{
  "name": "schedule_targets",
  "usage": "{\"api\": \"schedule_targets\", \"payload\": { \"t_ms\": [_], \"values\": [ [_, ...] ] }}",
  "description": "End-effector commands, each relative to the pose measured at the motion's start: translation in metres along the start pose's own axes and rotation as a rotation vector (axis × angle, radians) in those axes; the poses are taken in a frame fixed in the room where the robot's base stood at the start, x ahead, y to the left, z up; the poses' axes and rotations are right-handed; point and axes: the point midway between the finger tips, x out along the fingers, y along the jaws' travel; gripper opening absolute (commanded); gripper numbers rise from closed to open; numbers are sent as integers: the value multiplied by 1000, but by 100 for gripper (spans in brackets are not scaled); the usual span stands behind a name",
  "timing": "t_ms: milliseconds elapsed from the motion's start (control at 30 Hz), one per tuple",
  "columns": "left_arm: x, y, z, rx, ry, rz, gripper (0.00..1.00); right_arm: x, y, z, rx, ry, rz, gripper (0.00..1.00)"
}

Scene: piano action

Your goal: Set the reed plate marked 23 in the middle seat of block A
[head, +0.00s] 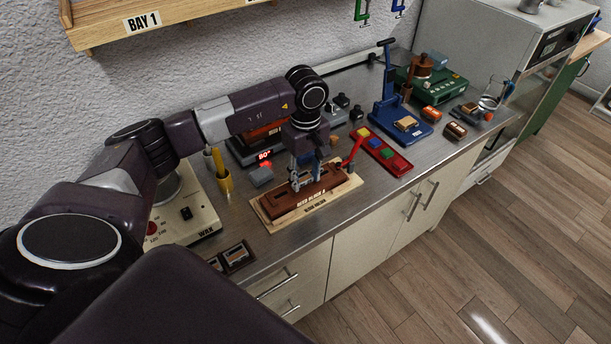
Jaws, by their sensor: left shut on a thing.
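The reed block (288,203) is a long red-brown wooden block with white lettering on its front, too small to read with certainty. It lies in a pale wooden block holder (267,220) on the metal bench. My left gripper (306,181) points down over the middle of the block, with its fingertips close to the block's top. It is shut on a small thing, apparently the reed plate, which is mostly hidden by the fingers. I cannot read its mark or tell whether it touches the seat. My right gripper is not in view.
A dark tray (237,256) lies near the front edge. A red tray with coloured pieces (383,152) and a blue press (391,112) stand to the right. A red lever (352,150) stands close behind the block.

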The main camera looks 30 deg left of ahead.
Motion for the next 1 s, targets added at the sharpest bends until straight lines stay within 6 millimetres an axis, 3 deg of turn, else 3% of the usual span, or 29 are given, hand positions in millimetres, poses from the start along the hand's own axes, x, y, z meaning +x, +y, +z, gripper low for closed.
{"api": "schedule_targets", "payload": {
  "t_ms": [1000],
  "values": [
    [6, 0, 0, 0, 0, 0, 13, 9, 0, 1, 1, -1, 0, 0]
  ]
}}
